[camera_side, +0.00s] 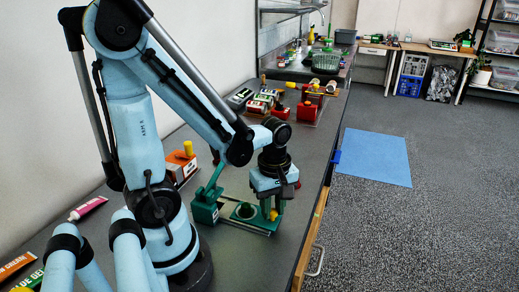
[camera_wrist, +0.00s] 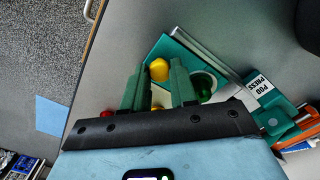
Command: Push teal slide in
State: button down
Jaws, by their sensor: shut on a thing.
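The teal slide (camera_side: 262,222) is a flat plate reaching out to the right from the teal pod press (camera_side: 205,208). In the wrist view the press (camera_wrist: 262,88) carries a white "POD PRESS" label, and the slide (camera_wrist: 163,47) has a round dark green recess or pod (camera_wrist: 203,86). A yellow knob (camera_wrist: 159,69) stands at the slide's outer end. My gripper (camera_wrist: 157,74) has its two green fingers on either side of this knob and is shut on it. The fingers hide part of the slide.
An orange box with a yellow knob (camera_side: 188,149) stands behind the press. Red and white devices (camera_side: 262,103) stand farther back on the bench. Tubes (camera_side: 87,208) lie at the left by the wall. The bench's right edge (camera_side: 318,205) is close to my gripper.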

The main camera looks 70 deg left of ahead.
aim_at(239, 210)
jog(key=s+a, duration=0.6)
jog(key=shift+s+a, duration=0.2)
jog(key=shift+a, duration=0.05)
jog(key=c, duration=0.9)
grip_release()
notch_tip(239, 210, up, 12)
dwell(0.5)
jog(key=shift+d, duration=0.1)
